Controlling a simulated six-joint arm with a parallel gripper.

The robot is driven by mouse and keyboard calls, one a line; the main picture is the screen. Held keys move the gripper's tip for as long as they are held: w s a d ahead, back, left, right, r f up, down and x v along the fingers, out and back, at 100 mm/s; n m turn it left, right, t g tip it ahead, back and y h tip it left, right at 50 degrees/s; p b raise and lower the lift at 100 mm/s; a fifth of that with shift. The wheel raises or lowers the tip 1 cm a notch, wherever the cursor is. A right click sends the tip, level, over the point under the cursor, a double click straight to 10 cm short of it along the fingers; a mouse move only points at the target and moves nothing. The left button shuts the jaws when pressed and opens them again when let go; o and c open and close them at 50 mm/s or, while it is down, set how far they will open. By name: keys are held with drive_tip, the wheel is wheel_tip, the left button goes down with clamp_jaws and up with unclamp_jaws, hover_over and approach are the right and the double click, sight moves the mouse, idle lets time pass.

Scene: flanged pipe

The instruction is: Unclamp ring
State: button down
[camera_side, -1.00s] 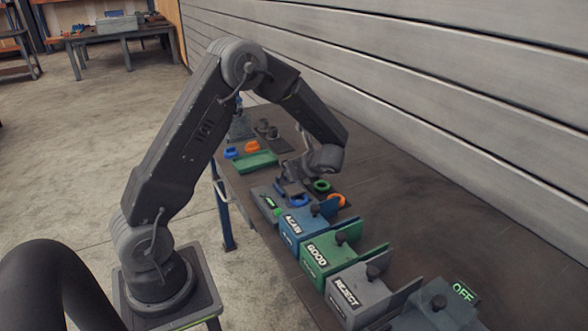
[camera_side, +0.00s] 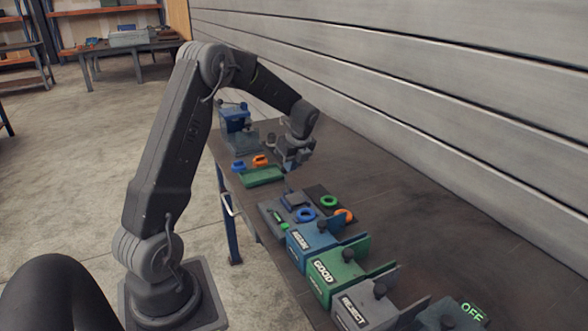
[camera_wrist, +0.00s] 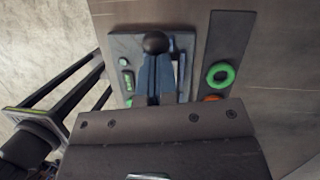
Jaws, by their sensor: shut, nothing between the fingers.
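The blue ring (camera_side: 305,214) lies on the grey fixture plate (camera_side: 270,214), beside a low blue-grey clamp block (camera_side: 292,199). I cannot tell whether the clamp presses on the ring. My gripper (camera_side: 288,163) is shut and empty, raised above the table beyond the fixture and apart from it. The blue ring cannot be made out clearly there; my gripper's dark body covers the lower part of that view.
A green ring (camera_side: 328,200) and an orange ring (camera_side: 344,214) lie on a dark strip. Blue (camera_side: 311,246), green (camera_side: 334,272) and grey (camera_side: 364,305) bins stand in a row nearer the camera. A green tray (camera_side: 262,176) lies beyond the fixture.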

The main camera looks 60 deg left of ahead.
drive_tip(key=shift+a, duration=0.75)
drive_tip(key=shift+w+d+r, duration=0.1)
drive_tip(key=shift+d+r, duration=0.05)
drive_tip(key=shift+d, duration=0.15)
drive_tip(key=d+v, duration=0.1)
drive_tip(key=v, duration=1.1)
drive_tip(key=shift+w, duration=0.2)
